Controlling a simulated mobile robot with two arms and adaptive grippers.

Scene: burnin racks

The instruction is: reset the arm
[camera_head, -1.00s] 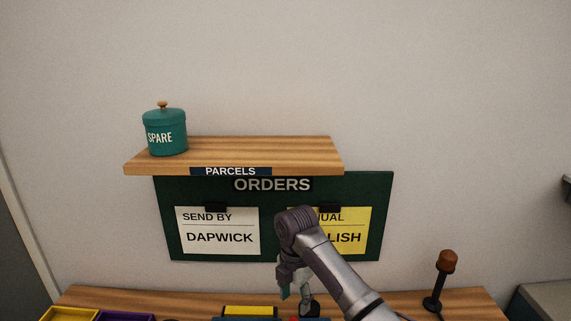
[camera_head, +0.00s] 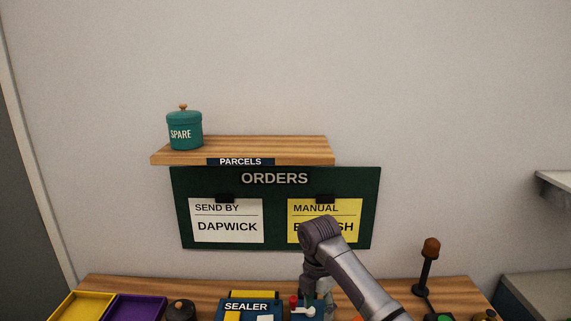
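My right arm comes in from the lower right in the head view. Its wrist bends down in front of the yellow order card (camera_head: 336,207). The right gripper (camera_head: 318,296) points down over the workbench (camera_head: 155,285), beside the sealer. Its fingertips are small and partly hidden, so I cannot tell whether it is open or holds anything. My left arm and gripper are not in view.
A blue sealer (camera_head: 236,307) stands at the front middle of the bench. Yellow (camera_head: 82,305) and purple (camera_head: 135,307) trays are at left, with a dark round object beside them. A brown-topped post (camera_head: 428,262) stands at right. The parcels shelf (camera_head: 290,150) holds a teal spare jar (camera_head: 185,131).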

